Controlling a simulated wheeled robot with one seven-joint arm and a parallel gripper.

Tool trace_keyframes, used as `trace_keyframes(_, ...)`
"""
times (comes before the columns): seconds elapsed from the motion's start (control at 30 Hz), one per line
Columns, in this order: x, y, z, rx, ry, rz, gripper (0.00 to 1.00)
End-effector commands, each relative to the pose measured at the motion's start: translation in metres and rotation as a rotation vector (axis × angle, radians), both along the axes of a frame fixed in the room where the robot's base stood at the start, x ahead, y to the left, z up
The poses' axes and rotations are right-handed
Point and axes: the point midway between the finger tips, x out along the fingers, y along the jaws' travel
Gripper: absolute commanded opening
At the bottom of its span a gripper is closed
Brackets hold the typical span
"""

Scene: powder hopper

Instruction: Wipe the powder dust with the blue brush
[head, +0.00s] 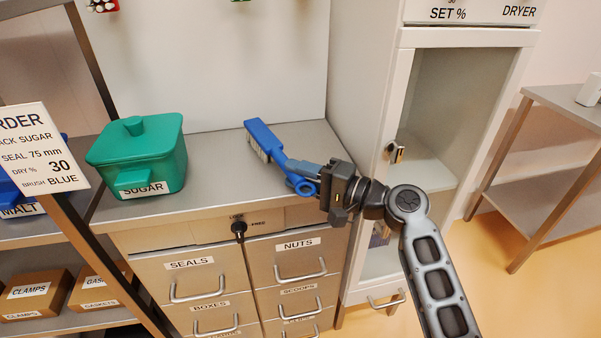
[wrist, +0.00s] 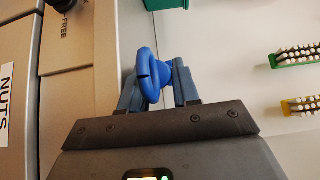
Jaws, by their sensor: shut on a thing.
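My gripper (head: 306,176) is shut on the blue brush (head: 265,137) above the right part of the grey cabinet top (head: 222,158). The brush tilts up to the left, with its pale bristles on the lower left side. I cannot tell whether the bristles touch the top. In the wrist view, the brush's ringed handle end (wrist: 148,75) sits between the fingers of my gripper (wrist: 157,85). The brush head is hidden there. I can make out no powder dust on the visible surface.
A green lidded box (head: 138,155) marked SUGAR stands left on the cabinet top. An order card (head: 40,150) reads brush blue. A dryer cabinet (head: 440,130) stands at right. Green (wrist: 295,57) and yellow (wrist: 300,105) brushes show in the wrist view.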

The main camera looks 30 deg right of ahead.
Motion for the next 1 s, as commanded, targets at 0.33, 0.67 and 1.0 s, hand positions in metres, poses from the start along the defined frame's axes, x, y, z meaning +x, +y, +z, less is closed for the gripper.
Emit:
trace_keyframes(0.33,0.008,-0.003,0.056,-0.013,-0.042,-0.014,0.0)
trace_keyframes(0.67,0.006,-0.003,0.068,-0.007,-0.03,-0.012,0.0)
trace_keyframes(1.0,0.006,-0.003,0.071,-0.006,-0.027,-0.011,0.0)
